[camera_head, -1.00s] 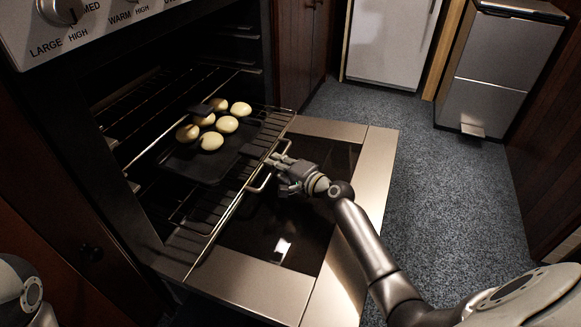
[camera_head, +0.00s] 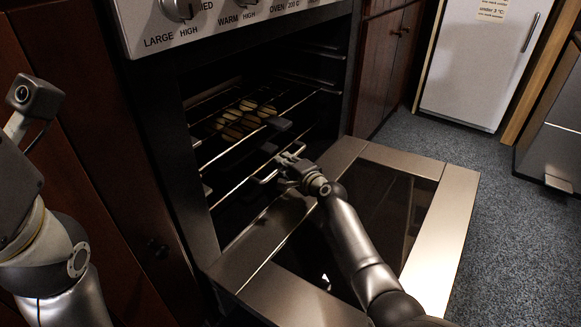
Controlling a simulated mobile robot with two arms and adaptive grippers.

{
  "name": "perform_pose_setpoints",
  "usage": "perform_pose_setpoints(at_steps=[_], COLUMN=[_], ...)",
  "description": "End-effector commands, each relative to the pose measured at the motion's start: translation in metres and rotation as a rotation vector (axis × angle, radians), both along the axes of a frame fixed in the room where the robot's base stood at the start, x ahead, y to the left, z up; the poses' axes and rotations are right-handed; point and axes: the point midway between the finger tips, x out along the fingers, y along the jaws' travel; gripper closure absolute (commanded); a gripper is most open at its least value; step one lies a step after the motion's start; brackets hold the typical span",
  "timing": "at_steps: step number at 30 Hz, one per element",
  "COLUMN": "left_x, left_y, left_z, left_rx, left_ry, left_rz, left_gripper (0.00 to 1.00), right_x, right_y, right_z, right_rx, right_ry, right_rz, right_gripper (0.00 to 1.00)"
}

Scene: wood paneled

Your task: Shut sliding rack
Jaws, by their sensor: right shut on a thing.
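The sliding rack (camera_head: 236,187) is a wire oven shelf, mostly inside the dark oven cavity, its front edge near the opening. The oven door (camera_head: 435,232) hangs open and flat below my right arm. My left arm shows at the left edge; its gripper is not clearly visible.
The oven's control panel (camera_head: 235,22) is above the cavity. Dark wood cabinets stand on both sides. A white fridge (camera_head: 480,60) and a metal bin (camera_head: 555,150) are at the right, with free carpet (camera_head: 440,150) before them.

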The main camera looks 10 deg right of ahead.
Motion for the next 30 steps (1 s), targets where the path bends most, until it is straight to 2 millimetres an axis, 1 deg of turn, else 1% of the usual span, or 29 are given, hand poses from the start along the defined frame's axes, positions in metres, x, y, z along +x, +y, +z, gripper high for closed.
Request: perform_pose_setpoints(at_steps=[3,4,6,16,20,26,30], left_x=[-0.001,-0.002,-0.002,0.000,0.000,0.000,0.000], left_y=[0.000,0.000,0.000,0.000,0.000,0.000,0.000], left_z=[0.001,0.001,0.001,-0.001,-0.001,-0.001,0.000], left_rx=[-0.001,-0.001,0.000,0.006,0.005,0.005,0.003], left_ry=[-0.005,-0.005,-0.006,0.001,0.000,-0.001,-0.001], left_rz=[0.000,0.000,0.000,0.004,0.002,0.002,0.002], left_gripper=[0.60,0.60,0.60,0.60,0.60,0.60,0.60], right_x=[-0.001,-0.001,-0.001,-0.001,-0.005,-0.021,-0.036], right_y=[0.000,0.000,0.000,-0.001,-0.002,-0.008,-0.013], right_z=[-0.001,-0.001,-0.001,-0.001,0.000,0.003,0.005], right_rx=[-0.001,-0.001,-0.001,0.000,0.000,-0.001,0.000], right_ry=[0.002,0.002,0.002,0.001,0.000,0.000,0.001], right_rz=[0.001,0.001,0.001,0.000,0.000,0.000,0.000], right_gripper=[1.00,0.88,0.79,0.79,0.79,0.79,0.79])
